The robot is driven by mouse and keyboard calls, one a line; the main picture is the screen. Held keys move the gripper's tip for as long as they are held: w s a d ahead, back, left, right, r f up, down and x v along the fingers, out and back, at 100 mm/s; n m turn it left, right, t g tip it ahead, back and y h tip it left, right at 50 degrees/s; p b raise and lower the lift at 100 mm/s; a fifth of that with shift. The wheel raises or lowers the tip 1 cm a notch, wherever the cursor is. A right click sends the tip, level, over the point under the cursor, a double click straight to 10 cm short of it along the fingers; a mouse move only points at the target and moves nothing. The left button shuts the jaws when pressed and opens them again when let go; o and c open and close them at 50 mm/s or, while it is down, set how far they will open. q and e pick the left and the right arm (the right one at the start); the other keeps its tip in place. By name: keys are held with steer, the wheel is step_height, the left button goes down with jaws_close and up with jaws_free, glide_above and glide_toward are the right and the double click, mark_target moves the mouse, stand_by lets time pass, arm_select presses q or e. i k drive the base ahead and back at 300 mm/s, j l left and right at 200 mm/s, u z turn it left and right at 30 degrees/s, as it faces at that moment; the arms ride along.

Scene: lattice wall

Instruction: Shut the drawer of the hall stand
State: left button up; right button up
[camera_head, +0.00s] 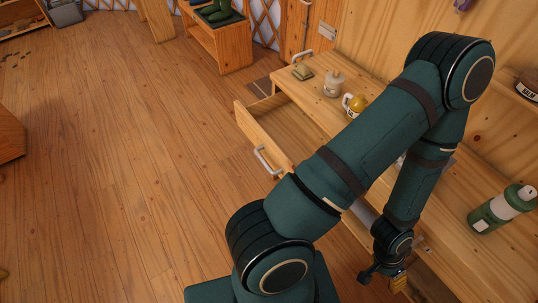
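The wooden hall stand (465,230) runs along the right side. Its drawer (255,130) is pulled out to the left over the floor, and its inside shows. A pale bar handle (263,160) is on the drawer's front. My teal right arm crosses in front of the stand and hides part of the drawer and top. My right gripper (384,272) hangs low at the stand's front edge, right of and well apart from the drawer handle. Its fingers are small and dark, and I cannot tell whether they are open. My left gripper is not in view.
On the stand are a small green item (302,72), a whitish bottle (333,85), a yellow item (355,103) and a green bottle (503,208). A bench (228,48) with green boots stands at the back. The wooden floor (120,170) at left is mostly clear.

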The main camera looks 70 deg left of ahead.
mark_target(279, 129)
steer(key=k+u, duration=0.15)
steer(key=u, duration=0.15)
steer(key=k+j+u, duration=0.15)
steer(key=u, duration=1.65)
steer(key=l+z, duration=0.25)
steer(key=l, duration=0.15)
